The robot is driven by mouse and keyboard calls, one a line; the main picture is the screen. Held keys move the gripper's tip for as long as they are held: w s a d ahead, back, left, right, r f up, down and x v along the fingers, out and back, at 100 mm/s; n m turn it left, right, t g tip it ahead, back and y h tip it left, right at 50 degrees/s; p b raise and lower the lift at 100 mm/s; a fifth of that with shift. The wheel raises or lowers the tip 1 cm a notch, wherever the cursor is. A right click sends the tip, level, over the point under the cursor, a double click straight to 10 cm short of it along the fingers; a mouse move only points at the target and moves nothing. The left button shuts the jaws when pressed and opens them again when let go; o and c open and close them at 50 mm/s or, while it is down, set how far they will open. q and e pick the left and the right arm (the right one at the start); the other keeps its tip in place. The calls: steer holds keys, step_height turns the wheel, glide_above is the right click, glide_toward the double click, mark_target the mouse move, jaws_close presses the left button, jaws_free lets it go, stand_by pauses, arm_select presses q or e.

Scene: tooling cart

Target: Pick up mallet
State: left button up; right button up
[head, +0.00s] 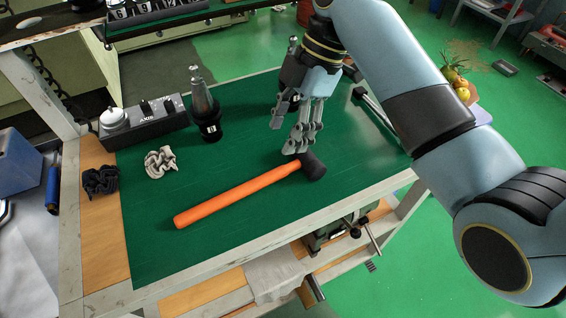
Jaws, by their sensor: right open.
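The mallet (240,197) lies on the green mat of the cart top (160,255). It has a long orange handle pointing to the lower left and a dark head (313,167) at its right end. My right gripper (297,140) is above and just behind the head end of the mallet, fingers pointing down. It is open and holds nothing that I can see. Whether a fingertip touches the mallet cannot be told. My left gripper is not in view.
A black tool holder (205,112) stands upright behind the mallet, beside a dark control box (145,122). A light crumpled cloth (160,162) and a black one (100,181) lie at the left. The mat in front of the handle is clear.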

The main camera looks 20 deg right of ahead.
mark_target(270, 173)
steer(key=x, duration=0.7)
steer(key=p+x, duration=0.1)
steer(key=x, duration=0.2)
steer(key=shift+s+a+f, duration=0.15)
steer(key=shift+s+f, duration=0.05)
steer(key=shift+s, duration=0.1)
jaws_close()
